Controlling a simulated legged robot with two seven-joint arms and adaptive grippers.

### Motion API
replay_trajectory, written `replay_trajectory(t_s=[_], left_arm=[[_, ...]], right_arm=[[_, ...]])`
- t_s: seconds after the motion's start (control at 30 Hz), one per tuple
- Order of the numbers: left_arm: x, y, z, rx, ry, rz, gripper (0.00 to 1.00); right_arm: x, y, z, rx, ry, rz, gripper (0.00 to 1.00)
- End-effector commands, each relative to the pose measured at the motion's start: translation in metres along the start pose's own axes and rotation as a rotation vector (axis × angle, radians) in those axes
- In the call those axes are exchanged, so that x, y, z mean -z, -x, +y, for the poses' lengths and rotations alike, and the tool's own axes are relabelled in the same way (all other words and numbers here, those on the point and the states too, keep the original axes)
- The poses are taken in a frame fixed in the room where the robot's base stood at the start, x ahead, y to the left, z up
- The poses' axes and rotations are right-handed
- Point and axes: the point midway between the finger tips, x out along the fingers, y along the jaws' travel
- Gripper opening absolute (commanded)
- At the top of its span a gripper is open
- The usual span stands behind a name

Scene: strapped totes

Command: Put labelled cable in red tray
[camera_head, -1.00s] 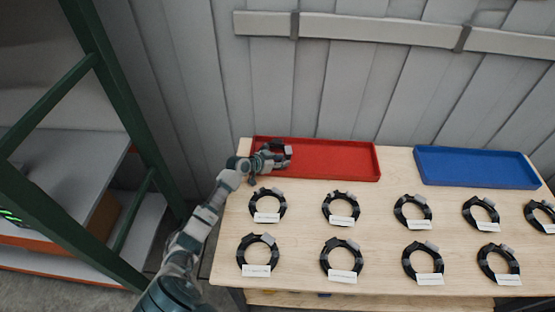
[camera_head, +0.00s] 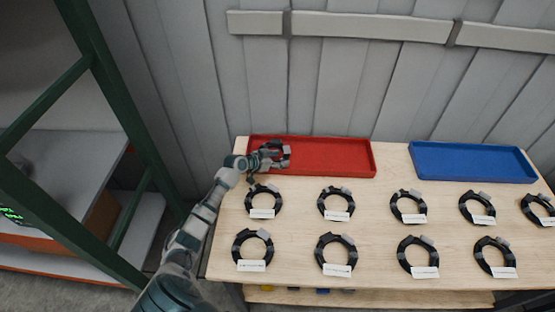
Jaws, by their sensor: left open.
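A red tray (camera_head: 335,157) lies at the back left of the wooden table. My left gripper (camera_head: 277,157) is open over the left end of the tray. A black coiled cable (camera_head: 284,149) is at its fingers, inside the tray outline; I cannot tell whether it rests on the tray floor. Several more black coiled cables, each with a white label, lie in two rows on the table, such as one at the front left (camera_head: 252,247) and one behind it (camera_head: 263,201). My right gripper is not in view.
A blue tray (camera_head: 472,163) at the back right looks empty. A green-framed shelf (camera_head: 105,90) stands left of the table. A plank wall (camera_head: 340,80) rises behind the table. The right part of the red tray is bare.

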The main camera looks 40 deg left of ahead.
Motion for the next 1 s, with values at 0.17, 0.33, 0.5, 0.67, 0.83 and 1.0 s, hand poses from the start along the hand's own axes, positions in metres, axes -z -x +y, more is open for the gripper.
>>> replay_trajectory(t_s=[0.17,0.33,0.5,0.67,0.83,1.0], left_arm=[[-0.006,0.002,0.000,-0.001,-0.001,-0.026,0.60],[0.000,0.035,0.001,0.002,-0.006,-0.025,0.60],[0.004,0.078,0.003,0.003,-0.006,-0.020,0.60],[0.007,0.107,0.006,0.003,-0.004,-0.017,0.60],[0.009,0.122,0.006,0.002,-0.004,-0.013,0.60],[0.008,0.125,0.004,0.001,-0.001,-0.011,0.60]], right_arm=[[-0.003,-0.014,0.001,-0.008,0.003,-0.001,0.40],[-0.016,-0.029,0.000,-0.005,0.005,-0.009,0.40],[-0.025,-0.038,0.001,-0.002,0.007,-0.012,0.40],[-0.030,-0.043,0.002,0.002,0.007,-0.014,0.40],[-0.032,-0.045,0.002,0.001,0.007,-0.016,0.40],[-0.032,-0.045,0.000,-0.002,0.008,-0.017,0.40]])
